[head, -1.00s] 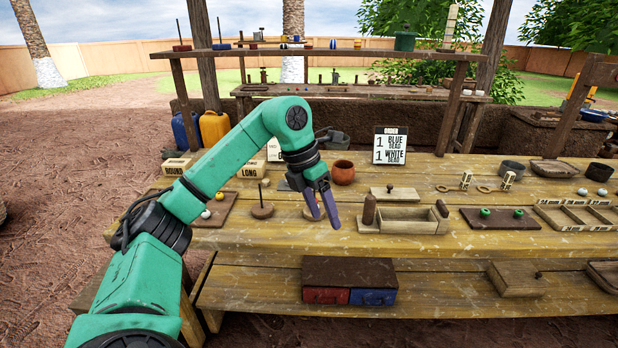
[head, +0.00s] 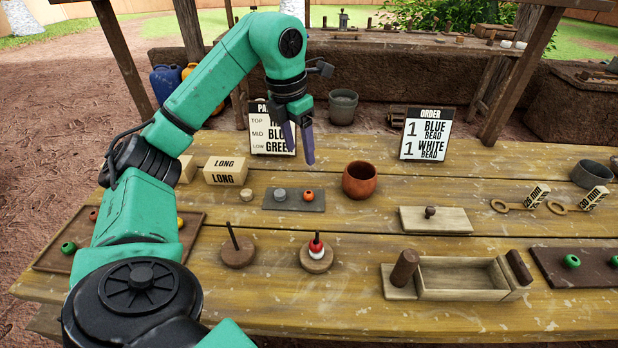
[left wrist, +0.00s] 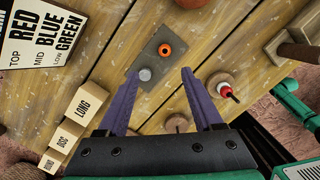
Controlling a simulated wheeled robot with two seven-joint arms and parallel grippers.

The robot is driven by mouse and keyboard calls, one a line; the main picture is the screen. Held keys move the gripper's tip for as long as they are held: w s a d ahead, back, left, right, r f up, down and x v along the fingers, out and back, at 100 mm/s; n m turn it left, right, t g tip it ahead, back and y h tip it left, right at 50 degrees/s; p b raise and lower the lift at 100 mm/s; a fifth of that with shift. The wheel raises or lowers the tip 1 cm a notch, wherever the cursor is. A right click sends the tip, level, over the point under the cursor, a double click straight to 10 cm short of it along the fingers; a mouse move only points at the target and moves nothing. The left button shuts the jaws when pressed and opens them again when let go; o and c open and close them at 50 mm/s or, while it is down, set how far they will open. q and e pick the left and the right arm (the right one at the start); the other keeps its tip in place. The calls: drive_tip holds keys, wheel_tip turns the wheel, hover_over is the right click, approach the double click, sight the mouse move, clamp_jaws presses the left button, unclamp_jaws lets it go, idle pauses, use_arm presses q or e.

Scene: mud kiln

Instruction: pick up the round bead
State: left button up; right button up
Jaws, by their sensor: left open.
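A small round orange bead (head: 308,195) with a dark hole lies on a grey slab (head: 293,205) beside a grey disc-like piece (head: 280,194). In the left wrist view the orange bead (left wrist: 165,49) lies beyond my fingertips, and the grey piece (left wrist: 145,74) lies between them in the picture. My left gripper (head: 300,157) points down, open and empty, and appears above the table near the slab. It also shows in the left wrist view (left wrist: 160,73). Other beads, green and yellow, lie in a brown tray (head: 55,262) partly hidden by my left arm. My right gripper is out of view.
A peg stand (head: 316,262) holds red and white beads; another peg stand (head: 238,254) is bare. A clay pot (head: 360,180), pattern card (head: 270,130) and order card (head: 425,134) stand behind. Labelled blocks (head: 225,170) are at left, a wooden box (head: 460,280) at right.

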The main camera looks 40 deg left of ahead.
use_arm(q)
drive_tip(key=b, duration=0.1)
hover_over(307, 200)
drive_tip(key=f, duration=0.6)
drive_tip(key=shift+s+a+f, duration=0.2)
drive_tip(key=shift+a, duration=0.2)
drive_tip(key=f, duration=0.4)
drive_tip(key=w+f, duration=0.1)
drive_tip(key=f, duration=0.1)
drive_tip(key=shift+d+f, duration=0.15)
drive_tip(key=shift+w+f, duration=0.15)
drive_tip(key=shift+f, duration=0.05)
clamp_jaws()
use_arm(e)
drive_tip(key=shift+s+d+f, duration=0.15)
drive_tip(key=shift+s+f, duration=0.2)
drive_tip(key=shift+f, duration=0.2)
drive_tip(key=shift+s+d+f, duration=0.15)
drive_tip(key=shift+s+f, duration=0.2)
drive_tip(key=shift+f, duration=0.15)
